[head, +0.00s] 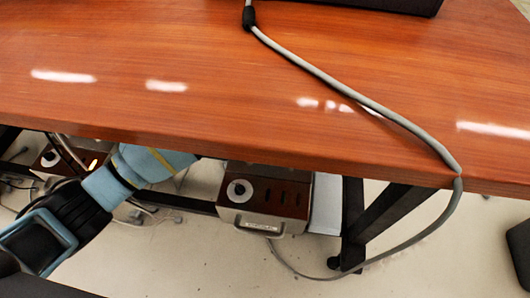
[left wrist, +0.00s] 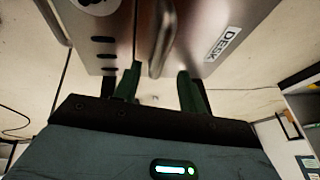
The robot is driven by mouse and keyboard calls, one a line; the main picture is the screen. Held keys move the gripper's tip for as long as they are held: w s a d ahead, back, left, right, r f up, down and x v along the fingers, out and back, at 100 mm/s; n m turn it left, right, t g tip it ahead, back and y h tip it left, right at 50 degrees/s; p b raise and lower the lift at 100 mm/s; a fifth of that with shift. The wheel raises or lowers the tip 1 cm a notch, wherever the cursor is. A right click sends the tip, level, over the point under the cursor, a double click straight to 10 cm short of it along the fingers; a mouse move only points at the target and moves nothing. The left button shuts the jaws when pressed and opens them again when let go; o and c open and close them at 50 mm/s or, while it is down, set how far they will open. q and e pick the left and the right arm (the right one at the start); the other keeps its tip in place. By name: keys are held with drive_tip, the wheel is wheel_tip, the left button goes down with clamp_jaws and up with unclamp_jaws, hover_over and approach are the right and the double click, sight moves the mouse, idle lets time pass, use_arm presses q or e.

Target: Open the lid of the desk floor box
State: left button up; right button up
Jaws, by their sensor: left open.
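The desk floor box (left wrist: 197,28), a metal box with a "DESK" label (left wrist: 222,43), fills the top of the left wrist view. Its loop handle (left wrist: 157,45) points down between the two green fingers of my left gripper (left wrist: 157,82). The fingers are open, one on each side of the handle, with gaps visible. In the head view my left arm reaches under the desk and the gripper is hidden. One floor box (head: 52,158) is partly behind that arm; I cannot tell if it is the labelled one. My right gripper is not in view.
A brown desk (head: 200,70) with a thick grey cable (head: 350,92) spans the head view above my arm. Another floor box (head: 265,197) with a handle stands under its middle. A black desk leg (head: 375,222) is to the right. Thin cables lie on the pale floor.

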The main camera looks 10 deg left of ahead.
use_arm(q)
drive_tip(key=b+x, duration=0.1)
drive_tip(key=x, duration=0.3)
drive_tip(key=shift+f+b, duration=0.15)
drive_tip(key=shift+b, duration=0.2)
drive_tip(key=shift+w+d+f, duration=0.15)
drive_tip(key=shift+d+f, duration=0.05)
drive_tip(key=shift+f, duration=0.25)
drive_tip(key=shift+b, duration=0.3)
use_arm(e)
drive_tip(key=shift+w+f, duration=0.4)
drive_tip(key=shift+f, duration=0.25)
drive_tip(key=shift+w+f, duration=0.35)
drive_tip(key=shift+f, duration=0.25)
use_arm(q)
drive_tip(key=shift+c, duration=0.2)
drive_tip(key=c, duration=0.7)
clamp_jaws()
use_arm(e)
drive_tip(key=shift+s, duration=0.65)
